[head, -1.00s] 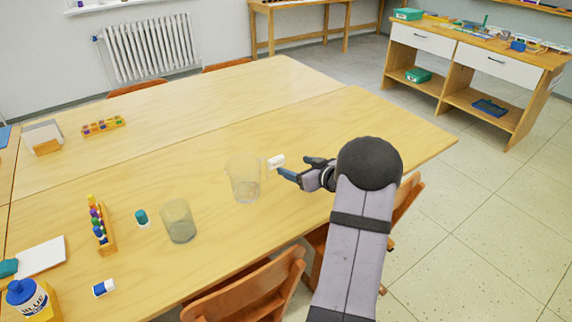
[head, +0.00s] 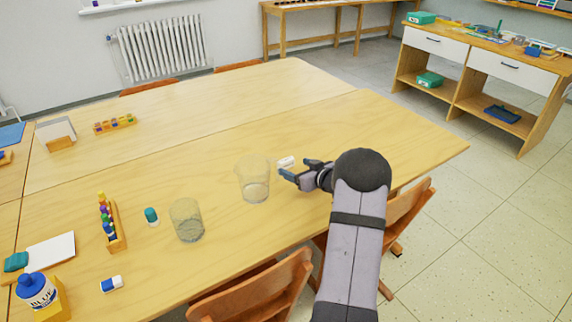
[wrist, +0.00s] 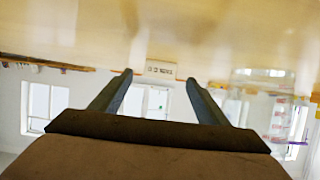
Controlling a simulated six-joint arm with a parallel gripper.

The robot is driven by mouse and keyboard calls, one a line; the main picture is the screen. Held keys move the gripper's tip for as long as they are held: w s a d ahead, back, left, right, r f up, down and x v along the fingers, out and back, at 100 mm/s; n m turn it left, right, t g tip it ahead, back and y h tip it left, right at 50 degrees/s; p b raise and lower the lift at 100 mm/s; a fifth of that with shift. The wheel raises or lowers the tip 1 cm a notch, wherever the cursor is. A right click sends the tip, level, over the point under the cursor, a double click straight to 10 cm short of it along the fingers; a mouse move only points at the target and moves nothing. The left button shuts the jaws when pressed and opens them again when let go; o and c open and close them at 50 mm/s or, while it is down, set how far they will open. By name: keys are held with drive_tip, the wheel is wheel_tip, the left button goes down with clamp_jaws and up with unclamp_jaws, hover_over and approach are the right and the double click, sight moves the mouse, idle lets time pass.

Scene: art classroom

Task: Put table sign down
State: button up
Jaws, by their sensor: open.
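A small white block with dark lettering, seemingly the table sign (head: 286,162), stands on the wooden table (head: 390,125), just beyond my fingertips. It also shows in the wrist view (wrist: 161,69), where the picture is upside down and the sign lies between the lines of my two fingers. My gripper (head: 297,170) is low over the table near its right end. Its fingers (wrist: 158,88) are apart, with nothing visibly held between them. I cannot tell whether a fingertip touches the sign.
A clear glass (head: 254,180) stands close left of my gripper, with a second glass (head: 187,220) further left. A peg toy (head: 110,224), an eraser (head: 111,284) and a glue bottle (head: 38,292) are at left. The table right of the sign is clear.

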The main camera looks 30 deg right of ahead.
sight(288, 163)
drive_tip(key=shift+x, duration=2.6)
drive_tip(key=shift+r, duration=0.1)
drive_tip(key=c, duration=1.2)
wheel_tip(288, 163, up, 10)
drive_tip(key=p, duration=0.1)
drive_tip(key=shift+p, duration=0.4)
